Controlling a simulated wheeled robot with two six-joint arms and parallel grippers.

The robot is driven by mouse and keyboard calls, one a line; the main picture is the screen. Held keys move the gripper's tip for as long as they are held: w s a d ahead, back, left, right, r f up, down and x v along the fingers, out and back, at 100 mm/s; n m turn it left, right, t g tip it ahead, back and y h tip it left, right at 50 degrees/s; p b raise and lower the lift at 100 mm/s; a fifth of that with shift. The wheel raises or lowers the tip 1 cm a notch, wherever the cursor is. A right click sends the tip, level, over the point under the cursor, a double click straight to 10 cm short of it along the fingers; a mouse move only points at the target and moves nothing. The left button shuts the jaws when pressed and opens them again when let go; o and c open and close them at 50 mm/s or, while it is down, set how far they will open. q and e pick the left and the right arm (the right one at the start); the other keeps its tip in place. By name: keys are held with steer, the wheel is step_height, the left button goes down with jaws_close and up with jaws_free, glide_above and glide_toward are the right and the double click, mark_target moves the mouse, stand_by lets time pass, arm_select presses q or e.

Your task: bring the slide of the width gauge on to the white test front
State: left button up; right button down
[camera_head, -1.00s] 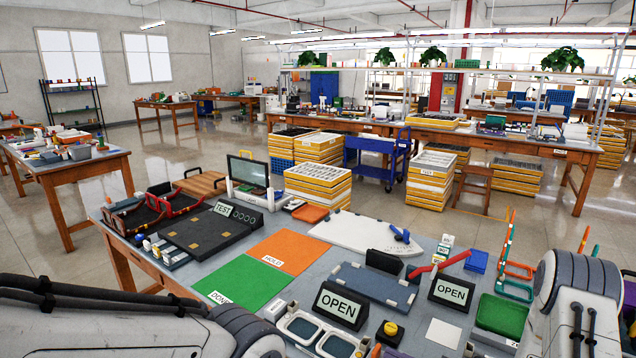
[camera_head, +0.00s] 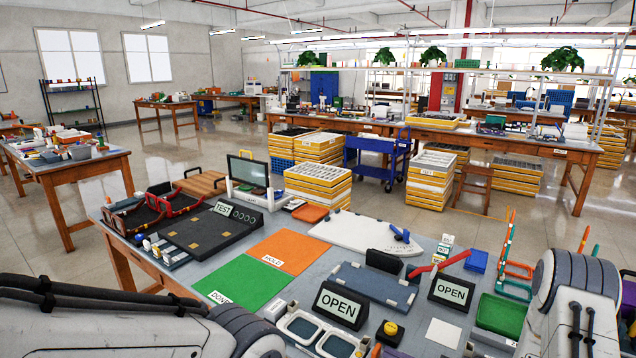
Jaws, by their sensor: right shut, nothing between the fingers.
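I cannot make out the width gauge or its slide for certain. A white-rimmed piece with two rounded openings (camera_head: 301,327) lies at the table's near edge, partly cut off by the frame; I cannot tell if it is the white test front. A white board (camera_head: 350,231) carries a small blue piece (camera_head: 401,236) at its right end. My right arm fills the lower right corner and my left arm the lower left. Only arm links show; both grippers are out of sight, so their relation to the gauge is hidden.
Two black OPEN signs (camera_head: 340,304) (camera_head: 453,291) stand near a blue-grey slab (camera_head: 372,284). A red bar (camera_head: 440,265) sticks up beside them. Green (camera_head: 240,282) and orange (camera_head: 290,250) mats lie flat and bare. A black TEST stand (camera_head: 205,233) is farther left.

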steer(key=shift+x, duration=1.3)
stand_by(1.4)
steer(key=shift+d, duration=0.15)
steer(key=shift+v, duration=2.45)
steer(key=s+a+r+n+g+h+p, duration=0.1)
steer(key=s+a+r+n+g, duration=0.45)
steer(key=a+g, duration=0.2)
steer(key=s+a+r+n+g+h+p, duration=0.1)
steer(key=s+a+r+n+g+p, duration=0.1)
steer(key=s+a+r+n+g, duration=0.35)
steer(key=s+a+r+n+t+h+p, duration=0.1)
steer(key=s+r+n+t+h+p, duration=0.2)
steer(key=s+r+n+h, duration=0.4)
steer(key=shift+s+r+n+h+p, duration=0.15)
steer(key=shift+s+n+h+p, duration=0.15)
steer(key=shift+s+n+h, duration=3.15)
